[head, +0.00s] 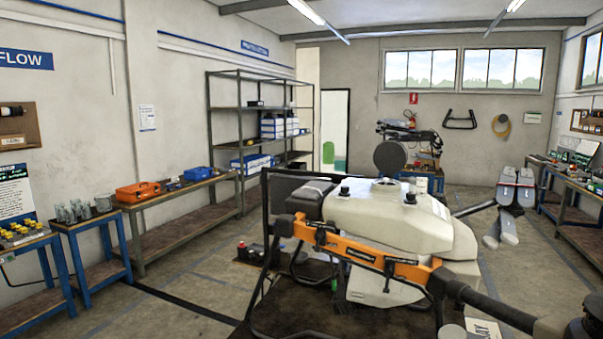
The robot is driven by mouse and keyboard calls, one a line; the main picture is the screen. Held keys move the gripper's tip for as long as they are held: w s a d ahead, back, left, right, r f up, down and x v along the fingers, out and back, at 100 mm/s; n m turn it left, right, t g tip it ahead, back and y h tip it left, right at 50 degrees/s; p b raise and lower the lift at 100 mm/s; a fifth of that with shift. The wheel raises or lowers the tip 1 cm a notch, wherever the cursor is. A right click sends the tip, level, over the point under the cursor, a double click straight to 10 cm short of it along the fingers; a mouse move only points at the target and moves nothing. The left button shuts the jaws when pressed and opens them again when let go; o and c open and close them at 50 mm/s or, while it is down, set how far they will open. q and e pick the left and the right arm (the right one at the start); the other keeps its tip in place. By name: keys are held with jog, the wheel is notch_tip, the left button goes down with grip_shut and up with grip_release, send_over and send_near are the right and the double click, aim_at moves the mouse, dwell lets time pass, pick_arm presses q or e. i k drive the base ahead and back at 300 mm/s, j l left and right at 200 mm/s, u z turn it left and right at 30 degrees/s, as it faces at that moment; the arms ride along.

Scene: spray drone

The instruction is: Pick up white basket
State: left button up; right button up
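No plain white basket stands out in the head view. The largest white thing is a smooth tank (375,215) with black caps, seated in a drone with an orange frame bar (352,252) in front of me. A white lower part (372,288) shows below the orange bar; I cannot tell whether it belongs to the tank or is a separate container. Neither of my grippers is in view.
The drone stands on a dark platform (330,318), its black arm (490,302) reaching right. A metal shelf (240,118) stands behind.

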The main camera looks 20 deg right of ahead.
aim_at(386, 181)
jog(key=z, duration=1.4)
